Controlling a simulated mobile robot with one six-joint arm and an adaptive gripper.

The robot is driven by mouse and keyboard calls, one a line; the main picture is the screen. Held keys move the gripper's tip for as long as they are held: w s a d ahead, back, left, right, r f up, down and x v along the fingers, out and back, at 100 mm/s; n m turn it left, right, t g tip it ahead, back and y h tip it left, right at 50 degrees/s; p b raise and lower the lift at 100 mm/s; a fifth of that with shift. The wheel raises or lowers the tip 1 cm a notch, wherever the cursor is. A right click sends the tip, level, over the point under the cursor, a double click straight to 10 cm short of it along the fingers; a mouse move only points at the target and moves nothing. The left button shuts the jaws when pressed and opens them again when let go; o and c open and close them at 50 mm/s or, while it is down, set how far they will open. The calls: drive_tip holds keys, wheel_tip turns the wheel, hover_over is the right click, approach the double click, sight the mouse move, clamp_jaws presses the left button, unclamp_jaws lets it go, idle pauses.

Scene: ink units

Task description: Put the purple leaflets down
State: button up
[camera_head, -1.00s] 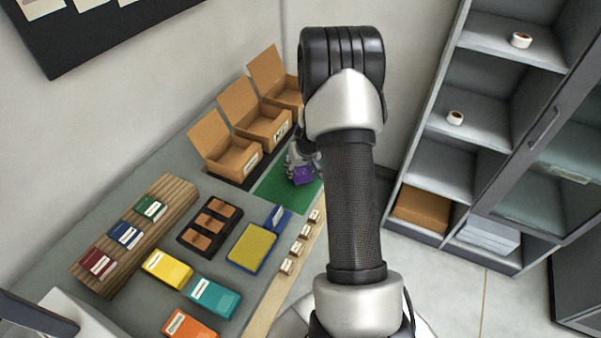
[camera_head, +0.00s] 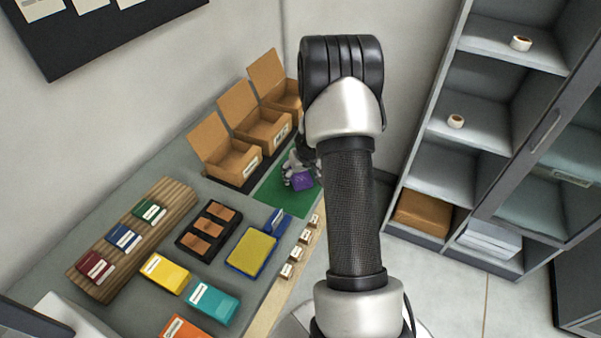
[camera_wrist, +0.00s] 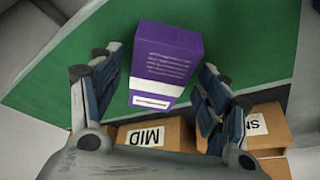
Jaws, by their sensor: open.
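The purple leaflets (camera_head: 302,181) form a small block with a white label at one end. They rest on the green mat (camera_head: 272,191) at the far end of the counter. In the wrist view the purple leaflets (camera_wrist: 165,62) lie between my two fingers, with a gap visible on each side. My gripper (camera_wrist: 160,88) is open around them; in the head view my gripper (camera_head: 300,172) is small and partly hidden behind my arm.
Open cardboard boxes (camera_head: 232,164) stand behind the mat; the wrist view shows a box labelled MID (camera_wrist: 155,133) close to my fingers. A yellow sponge-like pad (camera_head: 251,250), a dark tray (camera_head: 187,240) and small labelled blocks (camera_head: 286,270) lie nearer. A shelf unit (camera_head: 455,150) stands right.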

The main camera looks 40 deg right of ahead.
drive_tip(key=shift+r, duration=0.1)
drive_tip(key=shift+r+p, duration=0.2)
drive_tip(key=shift+p, duration=0.15)
drive_tip(key=p+v, duration=0.3)
drive_tip(key=v, duration=0.9)
drive_tip(key=s+a+r+n+t+y, duration=0.1)
drive_tip(key=s+a+r+n+y, duration=0.2)
drive_tip(key=a+r, duration=1.45)
drive_tip(key=s+a+r, duration=0.2)
drive_tip(key=s+a, duration=0.4)
drive_tip(key=s, duration=0.3)
drive_tip(key=s+a+r+n+h, duration=0.1)
drive_tip(key=s+a+r, duration=0.1)
drive_tip(key=s+a, duration=0.4)
drive_tip(key=s, duration=0.4)
drive_tip(key=shift+r, duration=0.35)
drive_tip(key=shift+w, duration=0.1)
